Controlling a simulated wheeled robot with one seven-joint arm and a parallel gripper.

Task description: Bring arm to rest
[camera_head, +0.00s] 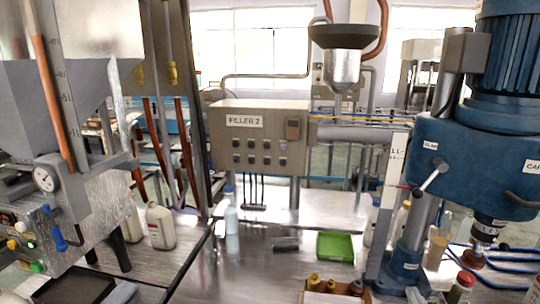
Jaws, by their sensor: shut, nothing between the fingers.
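My gripper and arm do not show in the head view. The workplace in front of me has a grey control box (259,138) labelled "FILLER 2" at the middle, with a dark funnel (345,36) above and to its right. A metal table (270,250) runs below it. Nothing of my gripper overlaps any of these things.
A hopper machine with a pressure gauge (45,179) stands at left, a blue capping machine (470,160) at right. White bottles (160,226), a pale blue bottle (231,217), a green tray (335,246) and a box of small bottles (333,292) stand on the table.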

